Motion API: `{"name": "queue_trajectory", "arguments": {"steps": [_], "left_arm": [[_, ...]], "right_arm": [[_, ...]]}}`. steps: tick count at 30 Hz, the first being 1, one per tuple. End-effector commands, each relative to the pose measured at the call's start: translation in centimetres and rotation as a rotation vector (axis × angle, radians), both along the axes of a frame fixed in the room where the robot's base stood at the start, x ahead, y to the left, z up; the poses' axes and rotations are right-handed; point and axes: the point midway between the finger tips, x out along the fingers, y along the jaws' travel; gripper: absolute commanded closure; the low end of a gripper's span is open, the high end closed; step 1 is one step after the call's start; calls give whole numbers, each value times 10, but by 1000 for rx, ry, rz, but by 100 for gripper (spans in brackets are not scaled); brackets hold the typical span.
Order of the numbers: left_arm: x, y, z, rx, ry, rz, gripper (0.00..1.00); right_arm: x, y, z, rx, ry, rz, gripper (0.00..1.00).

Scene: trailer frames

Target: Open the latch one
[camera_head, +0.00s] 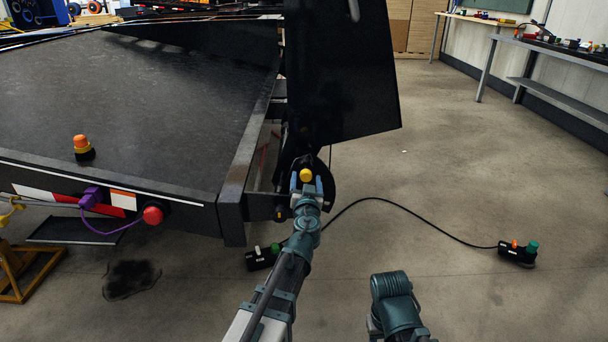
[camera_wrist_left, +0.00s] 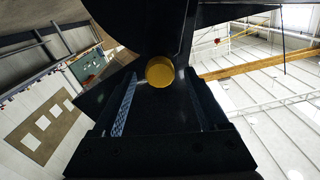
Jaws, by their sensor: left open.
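A yellow round knob (camera_head: 306,175), which looks like the latch, sits on the black hinge bracket at the trailer's rear corner, below the raised black ramp (camera_head: 340,80). My left gripper (camera_head: 307,184) is open at the knob, with its blue fingers on either side. The knob also shows in the left wrist view (camera_wrist_left: 160,71), centred beyond the open fingers. I cannot tell whether the fingers touch it. My right arm shows at the bottom of the head view, but its gripper is out of view.
The trailer bed (camera_head: 150,90) fills the left, with an orange beacon (camera_head: 82,147) and a red round plug (camera_head: 153,215). A control box (camera_head: 517,253) lies on the floor with its cable running toward the trailer. The floor at right is mostly clear up to the workbench (camera_head: 560,47).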

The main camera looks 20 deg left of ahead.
Motion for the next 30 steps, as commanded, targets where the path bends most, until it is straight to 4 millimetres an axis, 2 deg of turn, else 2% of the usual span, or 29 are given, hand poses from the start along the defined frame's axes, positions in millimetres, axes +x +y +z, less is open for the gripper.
{"name": "queue_trajectory", "arguments": {"steps": [1,4,14,26,27,30], "left_arm": [[10,1,0,0,0,0,24],[17,2,0,0,0,-1,24],[19,3,0,0,0,-2,25],[18,3,0,0,0,-2,97],[18,3,0,0,0,-2,100],[18,3,0,0,0,-2,100]], "right_arm": [[0,0,0,0,0,0,50],[0,0,0,0,0,0,50],[0,0,0,0,0,0,50],[0,0,0,0,0,0,50],[0,0,0,0,0,0,50],[0,0,0,0,0,0,50]]}}
